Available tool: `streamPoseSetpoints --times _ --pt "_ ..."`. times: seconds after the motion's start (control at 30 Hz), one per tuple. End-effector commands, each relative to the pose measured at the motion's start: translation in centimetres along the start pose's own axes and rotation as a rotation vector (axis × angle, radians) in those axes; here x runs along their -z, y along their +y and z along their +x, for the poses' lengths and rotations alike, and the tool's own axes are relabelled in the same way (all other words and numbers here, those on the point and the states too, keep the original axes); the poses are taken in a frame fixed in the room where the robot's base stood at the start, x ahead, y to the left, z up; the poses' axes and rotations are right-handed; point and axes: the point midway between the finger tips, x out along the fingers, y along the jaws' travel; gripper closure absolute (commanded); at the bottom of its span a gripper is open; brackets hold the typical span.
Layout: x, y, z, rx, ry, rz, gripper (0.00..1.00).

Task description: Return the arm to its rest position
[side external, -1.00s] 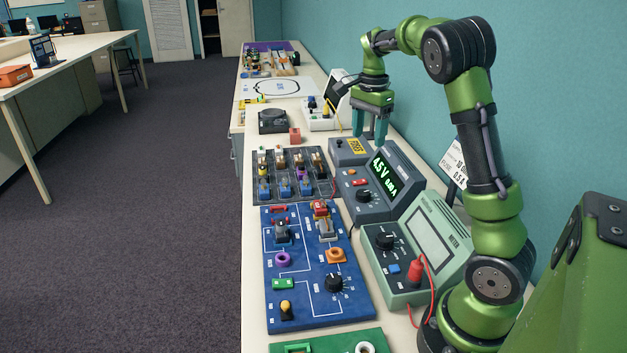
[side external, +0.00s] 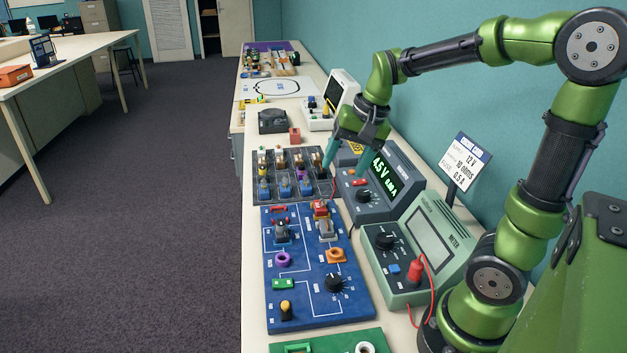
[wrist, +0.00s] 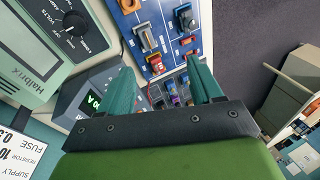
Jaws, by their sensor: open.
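My gripper (side external: 346,160) is open and empty in the side external view, its two teal fingers spread apart. It hangs over the area between the grey parts tray (side external: 262,200) and the power supply (side external: 375,207), whose display reads 4.5 V. I cannot tell its exact height above them. In the wrist view the fingers of my gripper (wrist: 164,90) stand apart with nothing held between them. Beyond them show the blue circuit board (wrist: 150,15) and part of the tray's contents.
The blue circuit board with its parts also shows in the side external view (side external: 310,295). A green meter (side external: 440,245) with a red plug stands near my base. A sign card (side external: 466,160) stands by the wall. A white device (side external: 342,95) and a dark round-topped box (side external: 272,120) stand farther back.

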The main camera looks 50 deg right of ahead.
Motion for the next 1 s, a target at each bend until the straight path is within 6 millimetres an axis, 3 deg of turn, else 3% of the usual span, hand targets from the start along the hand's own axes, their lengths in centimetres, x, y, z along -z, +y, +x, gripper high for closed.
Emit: streamPoseSetpoints --times 0.03,0.2,0.4,0.53,1.0 --pt "-2.3 -0.7 -0.6 0.042 0.015 -0.089 0.35" --pt "-8.9 -1.8 -1.7 0.142 0.091 -0.358 0.35" --pt "-13.8 -1.6 -2.6 0.204 0.170 -0.528 0.35" --pt "-14.8 -1.6 -3.4 0.227 0.201 -0.562 0.35" --pt "-14.8 -1.8 -3.8 0.238 0.211 -0.565 0.35"
